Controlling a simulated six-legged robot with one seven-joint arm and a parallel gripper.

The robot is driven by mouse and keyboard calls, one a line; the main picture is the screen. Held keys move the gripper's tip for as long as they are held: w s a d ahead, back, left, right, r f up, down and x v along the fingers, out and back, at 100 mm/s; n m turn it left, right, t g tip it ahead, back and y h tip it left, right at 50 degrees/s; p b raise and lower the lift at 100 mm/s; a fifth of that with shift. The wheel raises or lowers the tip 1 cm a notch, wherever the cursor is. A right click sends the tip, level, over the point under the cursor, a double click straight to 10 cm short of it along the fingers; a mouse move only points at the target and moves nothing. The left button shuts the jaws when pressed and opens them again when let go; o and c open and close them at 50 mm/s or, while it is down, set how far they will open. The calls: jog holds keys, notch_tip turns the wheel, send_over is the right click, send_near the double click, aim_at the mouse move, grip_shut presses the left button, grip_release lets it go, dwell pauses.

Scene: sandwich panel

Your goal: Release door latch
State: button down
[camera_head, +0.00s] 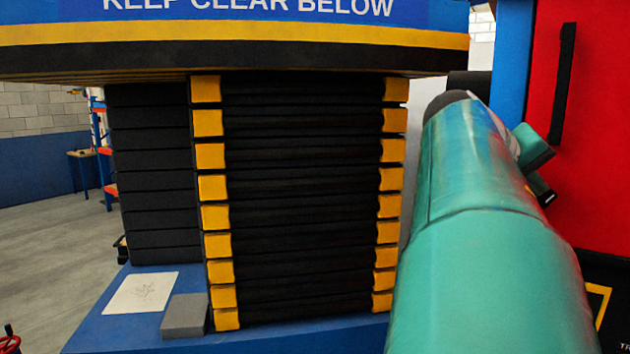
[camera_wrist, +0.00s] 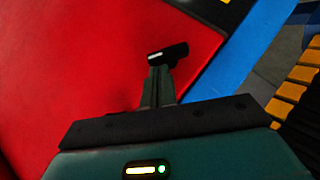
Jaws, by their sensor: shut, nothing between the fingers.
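The red door (camera_head: 600,120) stands at the right in the head view and fills much of the wrist view (camera_wrist: 80,70). A short black bar with a pale mark, which looks like the latch (camera_wrist: 172,52), stands out against the red face. My gripper (camera_wrist: 158,72) is shut and empty, its fingertips right at the black bar. I cannot tell whether they touch it. In the head view my teal arm covers most of this area, and only a dark end beside the door shows.
A long upright black handle (camera_head: 563,83) is on the door. A blue post (camera_head: 511,60) runs along the door's edge. A black stack with yellow edges (camera_head: 300,190) stands left of my arm, under a blue overhead beam (camera_head: 250,12). Open floor (camera_head: 45,250) lies far left.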

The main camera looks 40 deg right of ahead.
jog(key=m+t, duration=0.1)
jog(key=s+m+t+y, duration=0.1)
jog(key=t, duration=0.1)
jog(key=s+m+t+y, duration=0.1)
jog(key=t, duration=0.1)
jog(key=shift+s+d+r, duration=0.2)
jog(key=shift+s+d, duration=0.05)
jog(key=shift+d, duration=0.05)
jog(key=shift+w, duration=0.1)
jog(key=shift+r, duration=0.8)
jog(key=v, duration=1.3)
jog(key=shift+s+a+r, duration=0.2)
jog(key=shift+s+r, duration=0.15)
